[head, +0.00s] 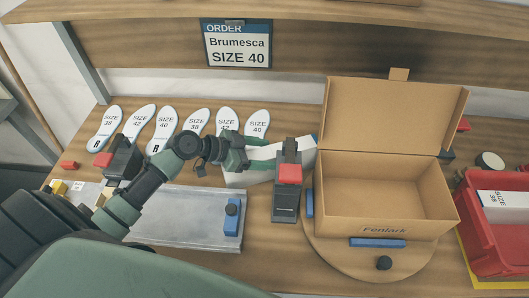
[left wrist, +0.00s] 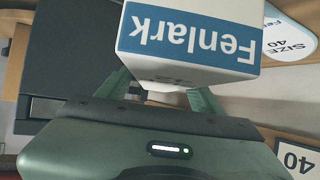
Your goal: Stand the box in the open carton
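The white box with a blue band (head: 258,168) is held in my left gripper (head: 240,158), left of the carton and above the table. In the left wrist view the box (left wrist: 190,35) shows upside-down "Fenlark" lettering, and green fingers (left wrist: 165,88) reach to its sides. Part of the box is hidden behind a dark upright with a red block. The open brown carton (head: 385,228), marked "Fenlark", sits on a round wooden turntable (head: 340,262) with its lid raised at the back. Its visible inside looks empty. My right gripper is not in view.
The dark upright with a red block (head: 286,205) stands between my left gripper and the carton. Several insoles (head: 198,122) lie at the back left. A metal plate (head: 185,225) lies in front of them. A red bin (head: 490,240) is at right. An order sign (head: 237,45) reads "Brumesca SIZE 40".

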